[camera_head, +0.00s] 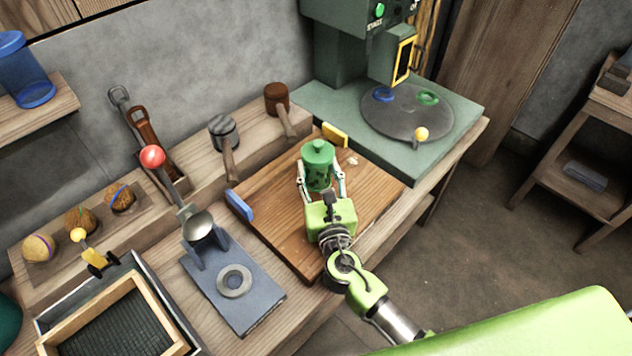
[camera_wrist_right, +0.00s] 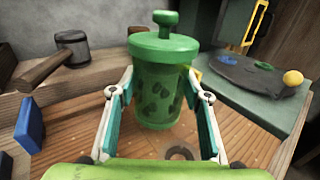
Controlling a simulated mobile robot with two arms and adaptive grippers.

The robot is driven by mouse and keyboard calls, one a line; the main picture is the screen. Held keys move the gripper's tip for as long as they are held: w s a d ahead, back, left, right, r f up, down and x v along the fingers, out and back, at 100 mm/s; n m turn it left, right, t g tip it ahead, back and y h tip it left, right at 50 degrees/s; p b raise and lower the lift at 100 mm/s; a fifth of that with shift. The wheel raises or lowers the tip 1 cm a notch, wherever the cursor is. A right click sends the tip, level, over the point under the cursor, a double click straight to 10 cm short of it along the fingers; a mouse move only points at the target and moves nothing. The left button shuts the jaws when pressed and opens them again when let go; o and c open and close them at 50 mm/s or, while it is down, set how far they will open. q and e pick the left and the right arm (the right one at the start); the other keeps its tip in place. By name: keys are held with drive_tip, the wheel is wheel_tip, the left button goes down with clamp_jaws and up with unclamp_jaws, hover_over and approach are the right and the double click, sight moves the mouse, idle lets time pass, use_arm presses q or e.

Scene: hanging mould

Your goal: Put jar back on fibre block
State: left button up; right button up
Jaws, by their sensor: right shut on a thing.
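The green lidded jar (camera_head: 318,172) with dark leaf-like marks is upright in the head view, over the wooden board (camera_head: 270,222). In the right wrist view the jar (camera_wrist_right: 158,85) fills the middle, with a round knob on its lid. My right gripper (camera_head: 319,177) has a finger on each side of the jar and is shut on it. I cannot tell whether the jar's base touches the board. No object is clearly recognisable as the fibre block. My left gripper is not in view.
A blue stop (camera_head: 239,205) and a yellow stop (camera_head: 334,134) stand at the board's edges. Mallets (camera_head: 277,97) lie behind. A green machine with a round plate (camera_head: 407,112) stands at the back right. A blue-grey stand (camera_head: 235,290) is left of the board. A dark ring (camera_wrist_right: 183,153) lies near the jar.

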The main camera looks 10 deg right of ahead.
sight(318, 188)
drive_tip(key=shift+w+a+f, duration=0.25)
drive_tip(key=shift+w+f, duration=0.15)
drive_tip(key=shift+f, duration=0.1)
wheel_tip(318, 188, down, 3)
drive_tip(key=shift+b, duration=0.7)
drive_tip(key=shift+f, duration=0.1)
drive_tip(key=o, duration=1.4)
drive_tip(key=shift+f, duration=0.1)
